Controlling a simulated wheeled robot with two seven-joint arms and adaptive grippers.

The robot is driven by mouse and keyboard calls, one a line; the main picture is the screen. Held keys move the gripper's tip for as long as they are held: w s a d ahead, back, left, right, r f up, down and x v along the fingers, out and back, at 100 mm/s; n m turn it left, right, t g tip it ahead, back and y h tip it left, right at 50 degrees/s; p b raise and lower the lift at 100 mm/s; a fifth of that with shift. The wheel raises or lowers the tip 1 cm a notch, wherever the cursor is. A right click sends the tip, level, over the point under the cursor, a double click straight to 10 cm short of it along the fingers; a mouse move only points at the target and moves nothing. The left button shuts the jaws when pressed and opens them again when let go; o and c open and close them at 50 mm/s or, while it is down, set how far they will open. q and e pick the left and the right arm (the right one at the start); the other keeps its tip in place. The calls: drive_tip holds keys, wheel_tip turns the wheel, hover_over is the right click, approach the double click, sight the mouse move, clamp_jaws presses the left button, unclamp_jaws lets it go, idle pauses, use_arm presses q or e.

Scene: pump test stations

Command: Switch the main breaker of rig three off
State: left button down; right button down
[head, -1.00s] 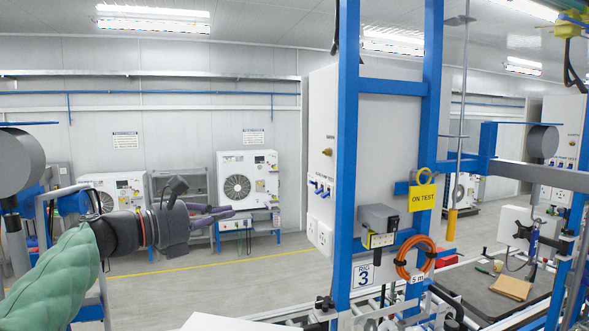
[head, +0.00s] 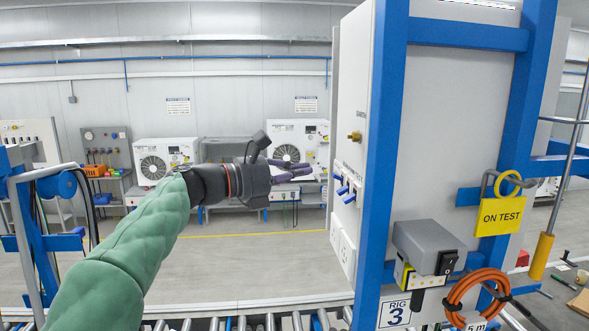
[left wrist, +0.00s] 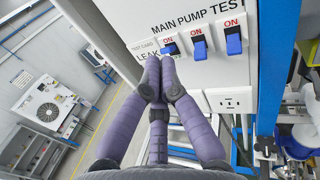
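The rig three panel shows in the left wrist view (left wrist: 226,62) as a white box face with three blue switch levers under red ON marks. The row reads MAIN, PUMP, TEST, so the leftmost lever (left wrist: 170,47) appears to be the main breaker. In the head view the blue levers (head: 345,191) stick out from the box's left face. My left gripper (head: 311,171) has its purple fingers together and empty, pointing at the panel. In the left wrist view its fingertips (left wrist: 160,70) lie just below the main lever; I cannot tell whether they touch. My right gripper is not in view.
Blue frame posts (head: 386,140) stand right beside the panel. The RIG 3 sign (head: 394,312), a grey switch box (head: 424,245), an orange cable coil (head: 474,292) and a yellow ON TEST tag (head: 501,215) hang there. Rollers (head: 270,320) run below; the floor left of the panel is open.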

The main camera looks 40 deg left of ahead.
use_arm(q)
drive_tip(key=p+x, duration=0.1)
drive_tip(key=x, duration=0.5)
drive_tip(key=shift+s+d, duration=0.1)
drive_tip(key=shift+w+d+f, duration=0.1)
drive_tip(key=shift+w, duration=0.7)
drive_tip(key=shift+d+f, duration=0.1)
drive_tip(key=shift+f, duration=0.1)
